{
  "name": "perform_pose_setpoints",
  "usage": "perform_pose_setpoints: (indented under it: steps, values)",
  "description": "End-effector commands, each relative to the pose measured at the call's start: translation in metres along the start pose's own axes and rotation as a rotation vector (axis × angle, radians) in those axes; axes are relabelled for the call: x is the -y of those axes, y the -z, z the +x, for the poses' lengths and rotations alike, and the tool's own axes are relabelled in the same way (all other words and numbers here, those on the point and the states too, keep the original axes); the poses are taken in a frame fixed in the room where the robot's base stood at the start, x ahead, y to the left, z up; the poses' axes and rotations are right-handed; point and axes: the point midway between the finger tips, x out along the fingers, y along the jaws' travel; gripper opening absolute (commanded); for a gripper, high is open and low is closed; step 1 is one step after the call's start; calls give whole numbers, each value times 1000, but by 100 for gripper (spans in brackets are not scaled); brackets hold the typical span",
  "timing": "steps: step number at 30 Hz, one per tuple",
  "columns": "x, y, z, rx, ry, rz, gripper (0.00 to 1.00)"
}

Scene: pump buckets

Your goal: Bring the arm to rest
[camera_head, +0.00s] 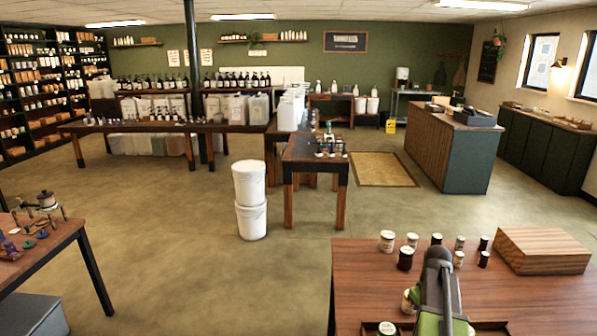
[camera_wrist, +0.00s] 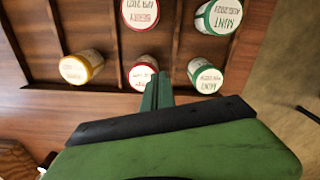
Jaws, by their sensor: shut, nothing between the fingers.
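My gripper (camera_wrist: 157,88) shows in the wrist view with its green fingers together and nothing between them. Its tips point at a divided wooden tray (camera_wrist: 100,30) and overlap the edge of a red-rimmed jar (camera_wrist: 142,73) in the picture; I cannot tell whether they touch it. A green-rimmed mint jar (camera_wrist: 205,75) is just to the right. In the head view my grey and green arm (camera_head: 438,285) reaches over the brown table (camera_head: 540,300) at the lower right. The fingertips cannot be made out there.
The tray also holds a yellow-rimmed jar (camera_wrist: 82,67), another red-rimmed jar (camera_wrist: 140,12) and another mint jar (camera_wrist: 218,17). Several jars (camera_head: 405,258) stand behind my arm, left of a wooden box (camera_head: 541,250). Two stacked white buckets (camera_head: 251,220) stand on open floor.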

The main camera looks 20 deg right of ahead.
Motion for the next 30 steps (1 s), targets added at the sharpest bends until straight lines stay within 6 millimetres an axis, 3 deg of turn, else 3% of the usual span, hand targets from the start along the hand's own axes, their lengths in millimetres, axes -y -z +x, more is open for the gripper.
perform_pose_setpoints:
  steps: [1,4,7,9,12,15,16,18,22,30]
  values:
    - [47,18,0,1,0,-78,0]
    - [132,43,0,1,0,-198,0]
    - [215,52,0,1,0,-285,0]
    - [269,50,0,1,0,-324,0]
    - [335,37,0,1,0,-350,0]
    - [382,16,0,1,0,-318,0]
    - [389,6,0,1,-1,-281,0]
    - [385,-3,0,1,-1,-164,0]
    - [384,0,0,1,0,-53,0]
    - [383,0,0,1,0,-37,0]
